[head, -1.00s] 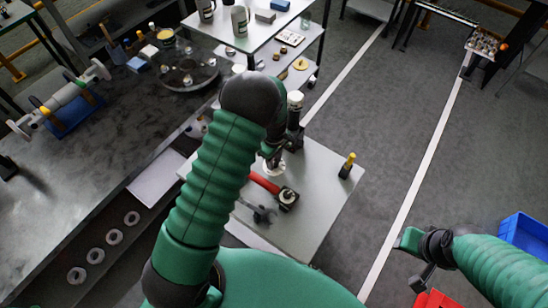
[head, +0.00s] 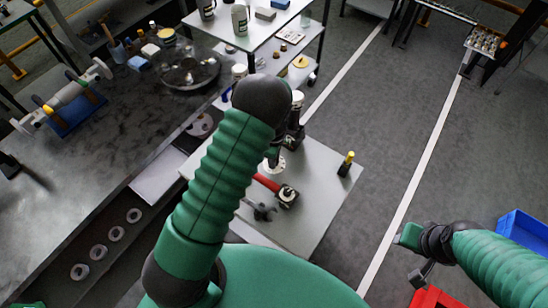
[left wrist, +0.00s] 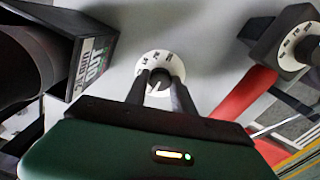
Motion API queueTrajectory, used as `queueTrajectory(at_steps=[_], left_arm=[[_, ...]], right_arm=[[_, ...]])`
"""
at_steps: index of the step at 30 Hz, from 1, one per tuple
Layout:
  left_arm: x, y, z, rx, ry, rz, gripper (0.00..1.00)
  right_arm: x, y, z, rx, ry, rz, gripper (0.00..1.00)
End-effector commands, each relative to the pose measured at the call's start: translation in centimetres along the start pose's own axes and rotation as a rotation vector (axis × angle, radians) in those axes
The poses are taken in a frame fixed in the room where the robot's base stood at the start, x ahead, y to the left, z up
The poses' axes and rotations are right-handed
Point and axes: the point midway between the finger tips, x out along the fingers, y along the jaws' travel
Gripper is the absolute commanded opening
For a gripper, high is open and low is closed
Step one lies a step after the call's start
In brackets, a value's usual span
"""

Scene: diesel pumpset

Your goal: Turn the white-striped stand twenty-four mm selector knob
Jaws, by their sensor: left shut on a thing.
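The selector knob (left wrist: 160,83) is dark, with a pale pointer line, on a round white dial plate (left wrist: 177,66) with dark markings. In the left wrist view my left gripper (left wrist: 160,88) has its two dark fingers closed on either side of this knob. In the head view the white dial (head: 276,165) shows small on a pale table, partly behind my left arm; the fingers there are hard to make out. My right gripper (head: 411,237) is away at the lower right, over the floor side, and its jaws are unclear.
On the pale table (head: 315,215), a dark block with a white dial (head: 288,196) and a red bar (head: 265,183) lies close by. A yellow-topped black item (head: 346,163) stands near the right edge. A dark labelled box (left wrist: 93,55) is left of the knob. Grey floor lies beyond.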

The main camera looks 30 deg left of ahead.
Motion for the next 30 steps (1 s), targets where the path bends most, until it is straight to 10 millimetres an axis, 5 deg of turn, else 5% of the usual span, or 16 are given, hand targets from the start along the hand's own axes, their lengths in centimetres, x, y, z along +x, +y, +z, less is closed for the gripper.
queueTrajectory(at_steps=[2, 3, 8, 20, 30], left_arm=[[-0.1, 0.2, 0.2, 0.002, -0.002, 0.005, 0.0], [-0.1, 0.2, 0.2, 0.002, -0.002, 0.005, 0.31], [-0.1, 0.1, 0.1, 0.002, -0.002, 0.004, 0.52], [-1.0, 0.1, 0.1, 0.002, 0.0, 0.004, 0.52], [-10.2, 0.2, 0.2, 0.002, -0.001, 0.008, 0.52]], right_arm=[[0.0, 0.0, 0.0, 0.0, 0.0, 0.0, 0.36], [0.0, 0.0, 0.0, 0.0, 0.0, 0.0, 0.36], [0.0, 0.0, 0.0, 0.0, 0.0, 0.0, 0.36], [0.0, 0.0, 0.0, 0.0, 0.0, 0.0, 0.36], [0.1, 0.0, 0.0, 0.0, 0.0, 0.0, 0.36]])
